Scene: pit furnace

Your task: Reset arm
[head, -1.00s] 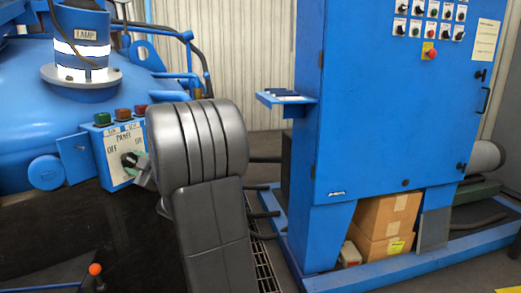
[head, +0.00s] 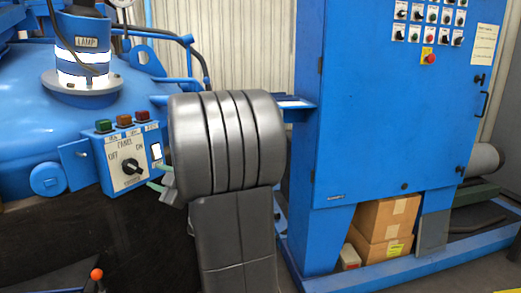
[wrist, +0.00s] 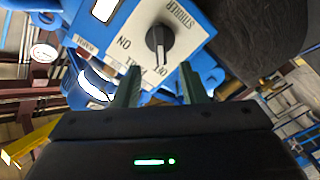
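My gripper (head: 155,177) is open and empty, just right of the control box (head: 112,180) in the head view, with my arm partly covering it. In the wrist view my gripper (wrist: 160,92) shows two green fingers spread apart. The black rotary knob (head: 132,166) on the box's white plate is clear of the fingers. In the wrist view the knob (wrist: 158,40) lies beyond the fingertips. Its ridge points down there, toward the panel lettering. OFF and ON labels flank it in the head view.
A blue vessel (head: 30,120) with a lamp fitting (head: 82,50) stands at left. A tall blue cabinet (head: 385,120) with buttons stands at right. Cardboard boxes (head: 383,222) sit under it. An orange-tipped lever (head: 97,274) is at lower left.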

